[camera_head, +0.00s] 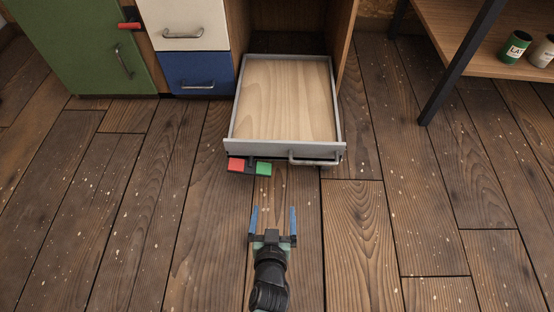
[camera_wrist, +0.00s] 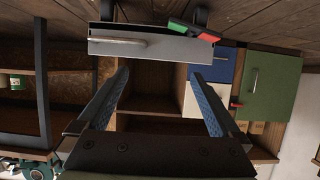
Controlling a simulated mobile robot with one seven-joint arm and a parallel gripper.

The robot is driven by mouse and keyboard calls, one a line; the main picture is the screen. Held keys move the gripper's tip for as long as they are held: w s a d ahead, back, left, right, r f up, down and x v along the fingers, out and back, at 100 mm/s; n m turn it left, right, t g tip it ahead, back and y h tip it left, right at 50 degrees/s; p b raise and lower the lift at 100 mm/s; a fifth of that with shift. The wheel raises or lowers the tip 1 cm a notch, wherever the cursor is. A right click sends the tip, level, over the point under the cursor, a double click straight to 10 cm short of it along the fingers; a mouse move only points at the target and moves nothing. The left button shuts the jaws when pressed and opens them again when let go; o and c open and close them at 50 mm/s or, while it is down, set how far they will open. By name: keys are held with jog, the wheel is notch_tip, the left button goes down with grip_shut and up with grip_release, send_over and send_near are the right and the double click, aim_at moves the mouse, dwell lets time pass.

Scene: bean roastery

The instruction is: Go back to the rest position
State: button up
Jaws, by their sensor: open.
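My gripper (camera_head: 273,222) is open and empty, its two blue-lined fingers apart, low over the wood floor in front of the pulled-out drawer. In the wrist view my gripper (camera_wrist: 160,92) also shows open, with nothing between the fingers. The drawer (camera_head: 230,142) is wide open, with a bare wooden bottom and a grey front. Its front also shows in the wrist view (camera_wrist: 165,48), where the picture is upside down. The drawer's handle (camera_head: 316,161) is clear of my fingers.
A red and green block (camera_head: 250,166) shows at the drawer's front. A cabinet has a green door (camera_head: 85,50), a white drawer (camera_head: 183,18) and a blue drawer (camera_head: 197,74). A shelf rack (camera_head: 463,55) at the right holds cans (camera_head: 515,47). The floor around my gripper is clear.

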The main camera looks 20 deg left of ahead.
jog(key=shift+b+x, duration=0.45)
jog(key=shift+x, duration=1.55)
